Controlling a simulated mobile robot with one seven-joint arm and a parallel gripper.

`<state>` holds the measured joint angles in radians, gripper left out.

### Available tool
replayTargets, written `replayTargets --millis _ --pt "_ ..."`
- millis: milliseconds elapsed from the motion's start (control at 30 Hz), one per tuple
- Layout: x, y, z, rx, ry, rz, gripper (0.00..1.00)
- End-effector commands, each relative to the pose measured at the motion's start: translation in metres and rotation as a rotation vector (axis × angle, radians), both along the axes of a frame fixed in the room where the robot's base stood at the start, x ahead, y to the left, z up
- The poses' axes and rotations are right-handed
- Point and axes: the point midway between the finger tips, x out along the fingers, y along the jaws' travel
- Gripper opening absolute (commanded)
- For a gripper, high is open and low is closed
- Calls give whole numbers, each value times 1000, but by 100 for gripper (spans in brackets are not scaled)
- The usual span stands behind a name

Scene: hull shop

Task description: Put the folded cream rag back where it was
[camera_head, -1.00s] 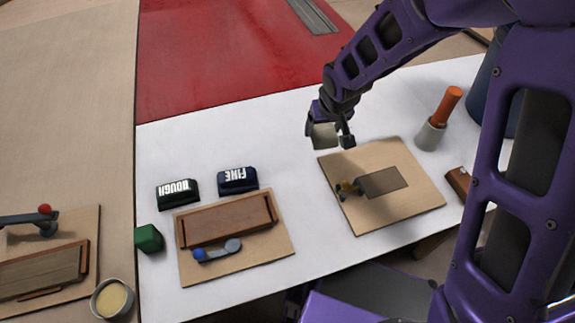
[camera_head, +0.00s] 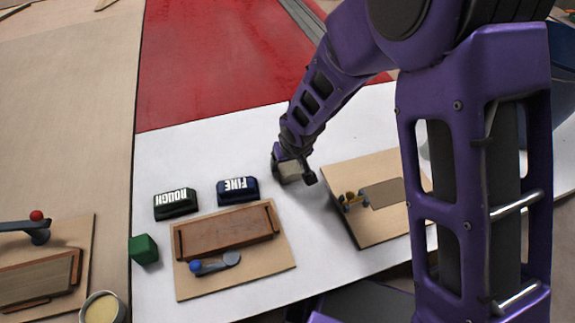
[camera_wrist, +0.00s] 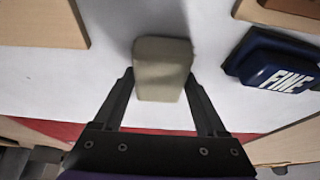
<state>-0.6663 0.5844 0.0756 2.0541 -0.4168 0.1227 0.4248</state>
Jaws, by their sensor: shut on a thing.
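The folded cream rag (camera_head: 291,172) is a small cream block between the jaws of my gripper (camera_head: 294,176). In the wrist view the rag (camera_wrist: 162,70) sits between the two dark fingers of my gripper (camera_wrist: 163,100). It is over the white tabletop (camera_head: 325,235), between the blue FINE block (camera_head: 238,191) and the right-hand board (camera_head: 380,228). A soft shadow lies beside the rag in the wrist view. I cannot tell whether the rag touches the table.
A green ROUGH block (camera_head: 176,204) is left of the FINE block. A board with a brown wooden block (camera_head: 228,238) and a blue-knobbed tool (camera_head: 215,264) lies in front. A green cube (camera_head: 144,249) is at the left. My arm covers the table's right side.

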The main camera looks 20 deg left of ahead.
Motion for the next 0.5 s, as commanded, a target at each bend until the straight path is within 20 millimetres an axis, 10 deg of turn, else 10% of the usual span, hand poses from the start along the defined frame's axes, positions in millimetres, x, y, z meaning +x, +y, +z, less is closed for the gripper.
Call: replayTargets --millis 400,433,500 --pt "0 0 -10 1 -1 0 22" --pt "0 0 -9 1 -1 0 78" --pt "0 0 -8 1 -1 0 90"
